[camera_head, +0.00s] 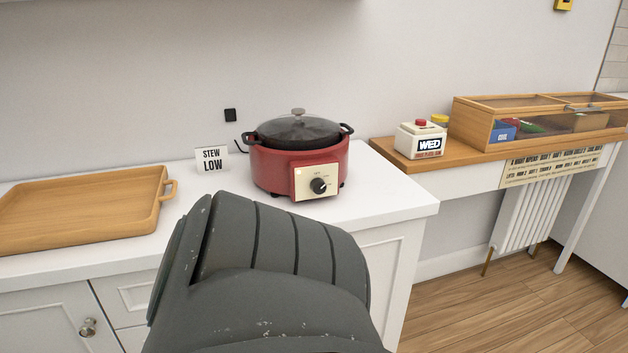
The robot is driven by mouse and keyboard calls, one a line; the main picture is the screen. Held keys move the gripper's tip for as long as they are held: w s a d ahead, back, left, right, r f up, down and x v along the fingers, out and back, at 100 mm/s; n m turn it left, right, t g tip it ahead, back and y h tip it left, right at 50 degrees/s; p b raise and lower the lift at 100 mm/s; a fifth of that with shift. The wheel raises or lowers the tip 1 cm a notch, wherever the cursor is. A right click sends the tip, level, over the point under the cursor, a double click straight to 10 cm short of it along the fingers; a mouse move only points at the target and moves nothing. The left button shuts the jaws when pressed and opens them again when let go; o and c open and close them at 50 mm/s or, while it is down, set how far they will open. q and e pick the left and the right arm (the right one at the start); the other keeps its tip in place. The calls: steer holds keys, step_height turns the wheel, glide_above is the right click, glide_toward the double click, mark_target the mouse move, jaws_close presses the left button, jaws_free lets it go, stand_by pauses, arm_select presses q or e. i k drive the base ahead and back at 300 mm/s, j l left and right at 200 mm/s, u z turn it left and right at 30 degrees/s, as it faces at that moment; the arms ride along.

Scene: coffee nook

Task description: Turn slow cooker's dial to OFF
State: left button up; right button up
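The red slow cooker (292,165) stands on the white counter, with a dark lid (298,131) on it. Its cream front panel (304,192) carries a black round dial (318,186) that faces me. The markings around the dial are too small to read, and I cannot tell which setting it points at. A small card (211,159) reading "STEW LOW" stands to the left of the cooker. Neither of my grippers shows. A large dark grey part of my own body fills the lower middle, in front of the counter, below the dial in the picture.
A wooden tray (163,212) lies on the counter at the left. To the right, a wooden shelf holds a white "WED" box (421,141) with a red button, and a glass-topped wooden case (484,134). The counter right of the cooker is clear.

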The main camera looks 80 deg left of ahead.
mark_target(318, 186)
steer(key=u, duration=2.45)
